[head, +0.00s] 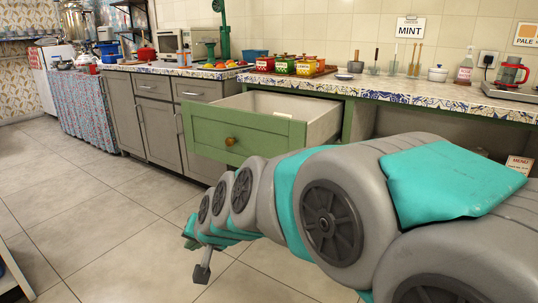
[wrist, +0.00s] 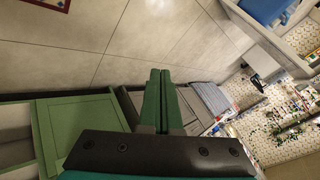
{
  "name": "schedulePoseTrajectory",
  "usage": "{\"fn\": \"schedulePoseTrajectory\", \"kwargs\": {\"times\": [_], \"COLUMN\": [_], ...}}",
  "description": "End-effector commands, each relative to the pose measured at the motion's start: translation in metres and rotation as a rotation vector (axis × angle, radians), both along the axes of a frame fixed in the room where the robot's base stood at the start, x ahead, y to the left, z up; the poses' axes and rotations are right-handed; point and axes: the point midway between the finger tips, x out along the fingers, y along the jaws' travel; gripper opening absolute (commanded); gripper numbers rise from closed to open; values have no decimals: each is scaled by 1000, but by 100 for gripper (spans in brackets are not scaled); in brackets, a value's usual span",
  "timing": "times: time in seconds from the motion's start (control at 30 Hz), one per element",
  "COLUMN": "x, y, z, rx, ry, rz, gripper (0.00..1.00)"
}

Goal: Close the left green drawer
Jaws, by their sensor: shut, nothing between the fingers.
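The green drawer (head: 240,138) stands pulled out from under the tiled counter in the head view. Its front has a round brass knob (head: 231,141), and its pale inside shows empty apart from a small label. My gripper (head: 190,232) is low in front of the drawer, left of and below the knob, apart from it. In the wrist view my gripper (wrist: 160,75) has its two green fingers pressed together with nothing between them. A green panelled front (wrist: 85,125), seemingly the drawer's, lies left of the fingers there. The knob is not visible in that view.
Grey cabinets (head: 150,115) stand left of the drawer. The counter above (head: 400,90) holds colourful pots (head: 285,65), utensils and a red French press (head: 511,72). The tiled floor (head: 90,210) is clear to the left.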

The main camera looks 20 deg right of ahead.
Motion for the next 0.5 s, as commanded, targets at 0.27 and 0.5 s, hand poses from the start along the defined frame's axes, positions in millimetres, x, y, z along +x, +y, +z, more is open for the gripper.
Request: {"fn": "schedulePoseTrajectory", "kwargs": {"times": [0.27,0.5], "x": [132,196], "y": [0,-54], "z": [59,85], "rx": [289,472], "ry": [-317,-564], "rz": [-407,-826], "gripper": [0,0]}}
